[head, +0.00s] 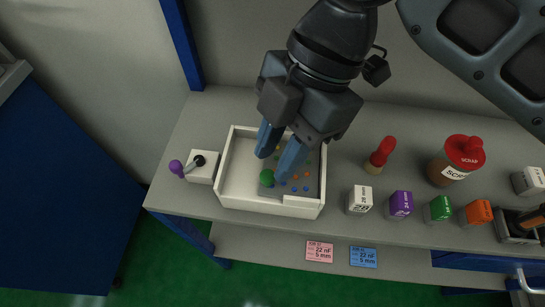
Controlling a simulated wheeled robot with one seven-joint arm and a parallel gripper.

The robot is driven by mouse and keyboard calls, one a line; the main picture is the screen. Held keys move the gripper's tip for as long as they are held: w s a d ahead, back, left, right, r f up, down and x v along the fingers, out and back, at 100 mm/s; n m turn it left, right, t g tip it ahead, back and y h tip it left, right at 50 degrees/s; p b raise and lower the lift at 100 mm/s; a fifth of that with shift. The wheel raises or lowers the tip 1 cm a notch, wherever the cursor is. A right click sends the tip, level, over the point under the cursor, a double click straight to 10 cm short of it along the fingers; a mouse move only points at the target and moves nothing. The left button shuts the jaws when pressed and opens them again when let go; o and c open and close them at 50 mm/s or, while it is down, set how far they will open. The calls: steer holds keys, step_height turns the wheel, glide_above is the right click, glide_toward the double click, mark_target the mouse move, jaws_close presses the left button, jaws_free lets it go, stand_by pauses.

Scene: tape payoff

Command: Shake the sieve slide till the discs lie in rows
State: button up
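The sieve slide is a grey plate (277,190) with a green knob (267,177), in the right part of a white open tray (231,165). Small orange discs (295,178), blue discs (294,189) and a few green ones show on the plate, scattered rather than in clear rows. My gripper (272,168) reaches down over the tray with its two blue fingers apart. The knob shows close by the fingertips, beside the right finger; I cannot tell whether they touch. The fingers and wrist hide the back part of the plate and perhaps more discs.
To the right are a red-topped bottle (380,155), several small boxes including a purple one (401,204), and a scrap jar (456,160). Pink (319,252) and blue (363,257) cards lie in front.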

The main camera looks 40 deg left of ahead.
steer(key=shift+x, duration=1.4)
jaws_close()
steer(key=shift+a, duration=0.1)
